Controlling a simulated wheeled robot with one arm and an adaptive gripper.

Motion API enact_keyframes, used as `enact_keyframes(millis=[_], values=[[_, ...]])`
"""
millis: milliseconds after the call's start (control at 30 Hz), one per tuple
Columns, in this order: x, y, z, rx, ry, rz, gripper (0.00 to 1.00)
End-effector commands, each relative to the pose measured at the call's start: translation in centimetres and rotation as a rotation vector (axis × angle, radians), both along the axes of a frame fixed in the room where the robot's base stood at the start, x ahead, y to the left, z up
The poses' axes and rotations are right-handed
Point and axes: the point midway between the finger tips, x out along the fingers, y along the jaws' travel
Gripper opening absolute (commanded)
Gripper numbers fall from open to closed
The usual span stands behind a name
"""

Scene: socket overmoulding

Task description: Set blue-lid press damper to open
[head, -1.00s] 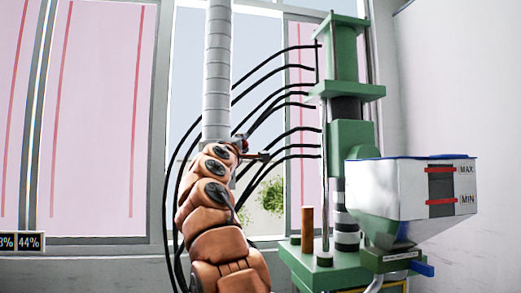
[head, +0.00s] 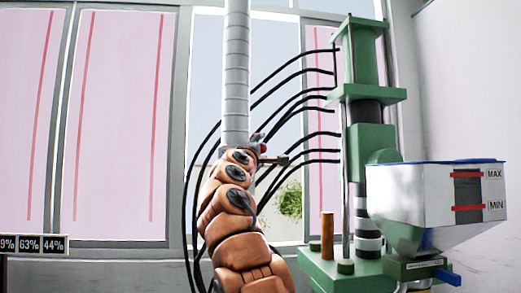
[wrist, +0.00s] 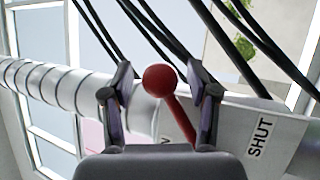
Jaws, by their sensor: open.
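The blue-lid press (head: 365,140) is green and stands at the right in the head view, with a blue-lidded hopper (head: 425,200). The damper is on the grey vertical duct (head: 236,80). In the wrist view its lever has a red ball knob (wrist: 159,79) on a red stem slanting down to the right. A pale plate behind carries the word SHUT (wrist: 258,138) on the right; another label is mostly hidden by my gripper. My gripper (wrist: 160,76) is open, its fingers on either side of the knob with gaps showing. The knob is small beside my gripper in the head view (head: 263,148).
Several black hoses (head: 290,100) arch from the press past the duct, close to my arm. They also pass behind the fingers in the wrist view (wrist: 165,40). Windows with pink panels (head: 120,130) stand behind. A percentage display (head: 35,244) is at the lower left.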

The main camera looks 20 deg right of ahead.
Motion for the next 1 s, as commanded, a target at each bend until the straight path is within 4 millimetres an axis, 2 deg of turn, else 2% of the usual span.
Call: enact_keyframes(millis=[500,1000], values=[[-0.8,0.8,-0.3,-0.001,0.002,0.001,0.59],[-3.3,2.8,-1.4,-0.002,0.001,-0.001,0.59]])
